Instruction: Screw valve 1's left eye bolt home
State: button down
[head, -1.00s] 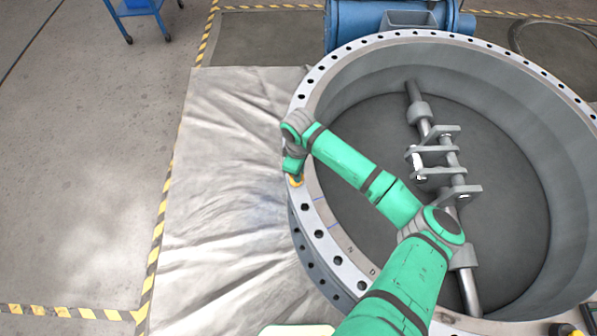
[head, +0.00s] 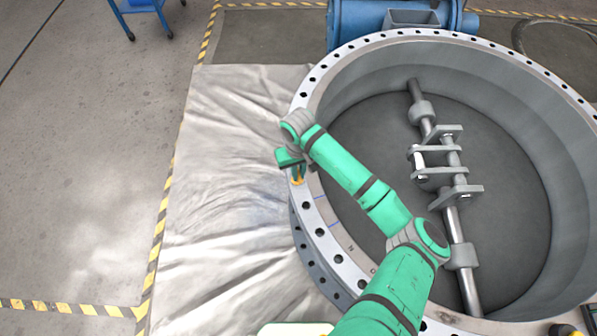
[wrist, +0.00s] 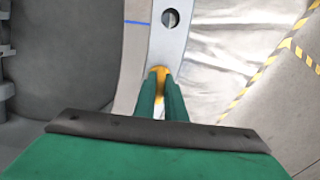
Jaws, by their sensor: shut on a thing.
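Valve 1 is a large round grey valve body (head: 312,211) with a flange ring full of holes. The yellow eye bolt (head: 297,181) stands at the left side of the flange; it also shows in the wrist view (wrist: 159,71). My gripper (head: 296,171) is over the flange's left edge, shut on the eye bolt. In the wrist view my two green fingers (wrist: 162,97) close around the yellow bolt from both sides. The fingers hide most of the bolt, and I cannot tell how deep its thread sits.
A shaft with grey brackets (head: 441,160) crosses the valve's inside. A blue actuator (head: 365,24) is behind the valve. A crinkled silver sheet (head: 225,180) covers the floor at the left, bordered by yellow-black tape (head: 160,215). A blue cart (head: 140,6) stands far left.

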aim_at(299, 171)
jog(key=shift+m, duration=0.6)
jog(key=c, duration=1.8)
grip_release()
notch_tip(299, 171, up, 11)
jog(key=shift+f, duration=0.1)
